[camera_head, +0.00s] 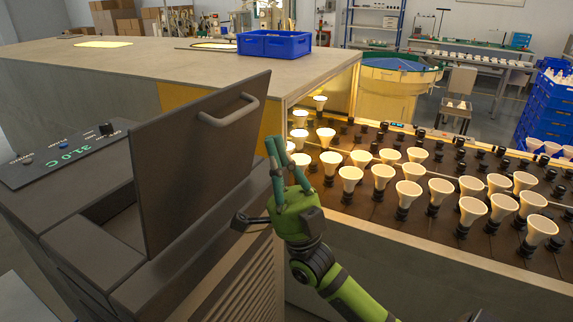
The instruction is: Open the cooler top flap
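The cooler (70,245) is a dark grey cabinet at the left with a green "31.0 C" display on its panel. Its top flap (190,165) stands raised and steeply tilted, with a bar handle (230,110) near its upper edge. Part of the opening (125,225) shows to the left of the flap. My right gripper (276,141), green with teal fingers, points upward just right of the flap, apart from the handle. Its fingertips look close together, and I cannot tell whether they are shut. I see nothing held in it. My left gripper is not in view.
A dark lever (250,222) sticks out by the cooler's right side. Blue crates (545,105) stand far right.

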